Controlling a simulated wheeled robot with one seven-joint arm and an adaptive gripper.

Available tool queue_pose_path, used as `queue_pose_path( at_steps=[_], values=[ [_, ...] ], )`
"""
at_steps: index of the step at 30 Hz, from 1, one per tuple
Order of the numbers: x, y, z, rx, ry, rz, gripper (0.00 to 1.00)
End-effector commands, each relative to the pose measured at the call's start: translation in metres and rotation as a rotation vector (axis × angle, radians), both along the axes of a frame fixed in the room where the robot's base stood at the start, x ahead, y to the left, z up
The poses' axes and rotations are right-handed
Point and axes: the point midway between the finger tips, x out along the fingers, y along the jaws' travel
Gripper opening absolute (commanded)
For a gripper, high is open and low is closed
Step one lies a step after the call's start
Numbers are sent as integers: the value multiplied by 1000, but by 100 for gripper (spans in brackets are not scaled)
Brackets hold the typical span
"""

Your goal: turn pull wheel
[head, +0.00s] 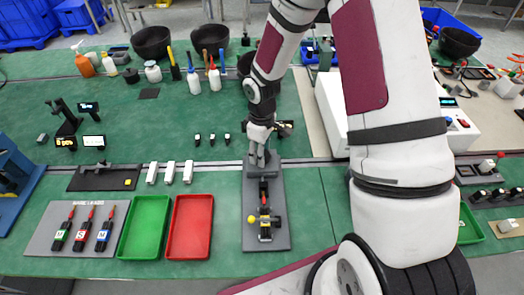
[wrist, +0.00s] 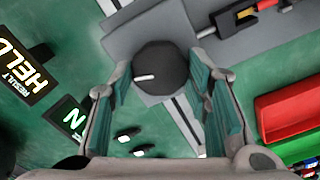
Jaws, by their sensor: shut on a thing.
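The pull wheel (wrist: 160,65) is a dark round knob with a white mark on its face, seen in the wrist view on a grey fixture. My gripper (wrist: 164,85) has one teal-padded finger on each side of the wheel and is shut on it. In the head view my gripper (head: 261,150) points down at the back end of the grey fixture plate (head: 280,232). The wheel is mostly hidden there by my gripper. The fixture also carries a red, black and yellow mechanism (head: 264,215) nearer the front.
Small white blocks (head: 170,173) stand by the rail. A white box (head: 332,115) stands behind my arm.

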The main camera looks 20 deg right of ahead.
Motion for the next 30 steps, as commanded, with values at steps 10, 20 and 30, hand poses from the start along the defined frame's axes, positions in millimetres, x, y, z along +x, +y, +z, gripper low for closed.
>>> queue_pose_path(
  at_steps=[10,20,30],
  values=[
    [0,0,0,0,-1,231,16],
    [0,0,0,0,-1,323,16],
    [0,0,0,-1,-2,334,16]
  ],
)
